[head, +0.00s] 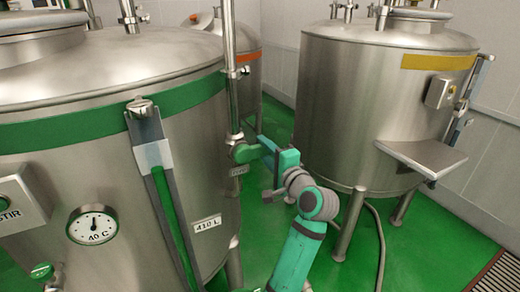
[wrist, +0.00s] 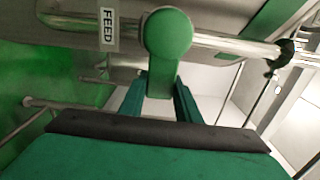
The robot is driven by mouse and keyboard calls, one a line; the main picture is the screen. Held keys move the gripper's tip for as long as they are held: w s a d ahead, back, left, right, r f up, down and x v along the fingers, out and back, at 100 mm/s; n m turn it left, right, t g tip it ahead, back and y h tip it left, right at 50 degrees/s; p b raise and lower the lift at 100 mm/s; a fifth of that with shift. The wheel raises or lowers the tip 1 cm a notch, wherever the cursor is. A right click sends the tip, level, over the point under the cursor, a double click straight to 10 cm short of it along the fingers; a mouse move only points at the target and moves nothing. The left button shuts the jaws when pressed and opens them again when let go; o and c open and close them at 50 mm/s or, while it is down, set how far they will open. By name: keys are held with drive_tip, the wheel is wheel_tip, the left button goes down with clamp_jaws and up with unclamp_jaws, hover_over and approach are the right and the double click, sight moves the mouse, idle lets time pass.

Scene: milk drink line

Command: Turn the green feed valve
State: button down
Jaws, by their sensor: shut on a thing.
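The green feed valve (head: 244,153) sits on a vertical steel pipe beside the green-banded tank. In the wrist view its round green hub (wrist: 168,33) lies over the pipe, next to a white FEED label (wrist: 109,27). Its lever (wrist: 161,83) points from the hub toward my palm, roughly across the pipe. My gripper (head: 266,146) reaches the valve from the right. In the wrist view, my gripper (wrist: 160,95) has one finger on each side of the lever and is shut on it. The far part of the lever is partly hidden between the fingers.
The green-banded tank (head: 215,150) stands close on the left, with a temperature dial (head: 92,225) and a sight tube (head: 165,200). A yellow-banded tank (head: 360,110) with a shelf (head: 422,157) stands right. An orange-banded tank (head: 249,80) is behind. Green floor lies between them.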

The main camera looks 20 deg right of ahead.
drive_tip(key=shift+d+f, duration=0.1)
drive_tip(key=c, duration=1.3)
unclamp_jaws()
drive_tip(key=shift+c, duration=0.2)
drive_tip(key=s, duration=1)
drive_tip(key=shift+s+d, duration=0.25)
drive_tip(key=shift+s, duration=0.15)
drive_tip(key=shift+w+f, duration=0.15)
